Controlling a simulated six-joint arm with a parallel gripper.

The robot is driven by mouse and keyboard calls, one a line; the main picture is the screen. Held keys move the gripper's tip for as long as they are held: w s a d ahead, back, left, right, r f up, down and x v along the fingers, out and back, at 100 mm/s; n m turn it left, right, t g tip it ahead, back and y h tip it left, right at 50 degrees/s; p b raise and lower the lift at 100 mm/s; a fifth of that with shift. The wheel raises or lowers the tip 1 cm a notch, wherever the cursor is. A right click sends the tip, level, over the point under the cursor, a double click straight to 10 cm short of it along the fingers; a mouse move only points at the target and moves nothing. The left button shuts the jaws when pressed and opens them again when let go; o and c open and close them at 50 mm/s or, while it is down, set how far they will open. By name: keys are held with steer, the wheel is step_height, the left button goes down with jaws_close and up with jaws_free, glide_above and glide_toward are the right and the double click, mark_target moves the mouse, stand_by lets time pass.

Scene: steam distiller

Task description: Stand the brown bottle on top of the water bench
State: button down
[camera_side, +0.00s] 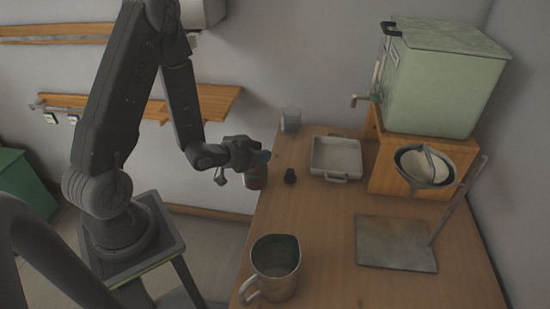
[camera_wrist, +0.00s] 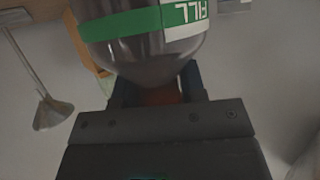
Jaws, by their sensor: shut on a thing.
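My gripper (camera_side: 256,150) is shut on the neck of the brown bottle (camera_side: 256,177), near the left edge of the wooden table. The bottle hangs below the fingers, roughly upright. Its base looks clear of the table. In the wrist view the bottle (camera_wrist: 145,55) shows a green and white label, and its neck lies between the fingers of my gripper (camera_wrist: 158,92). The wooden stand (camera_side: 408,180) under the green tank (camera_side: 435,85) at the back right seems to be the water bench. The tank covers much of its top.
A metal jug (camera_side: 275,262) stands in front. A ring stand (camera_side: 395,243) holds a bowl (camera_side: 424,166) before the wooden stand. The table's middle is clear.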

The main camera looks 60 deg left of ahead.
steer(key=s+a, duration=0.2)
steer(key=a, duration=0.3)
steer(key=d+r+m+h, duration=0.2)
steer(key=d+r, duration=0.1)
steer(key=d+r+m+h, duration=0.1)
steer(key=r+h, duration=0.1)
steer(key=shift+w+d+m+g, duration=0.3)
steer(key=shift+w+d, duration=0.05)
steer(key=s+d+r+m+g+h, duration=0.2)
steer(key=d+r+m+g+h, duration=0.1)
steer(key=d+r+m+h, duration=0.2)
steer(key=w+d+f, duration=0.2)
steer(key=d+f, duration=0.8)
steer(key=d, duration=0.2)
steer(key=shift+d+f+h, duration=0.2)
steer(key=shift+f+h, duration=0.1)
steer(key=shift+f, duration=0.05)
steer(key=shift+f, duration=0.1)
steer(key=c, duration=0.7)
jaws_free()
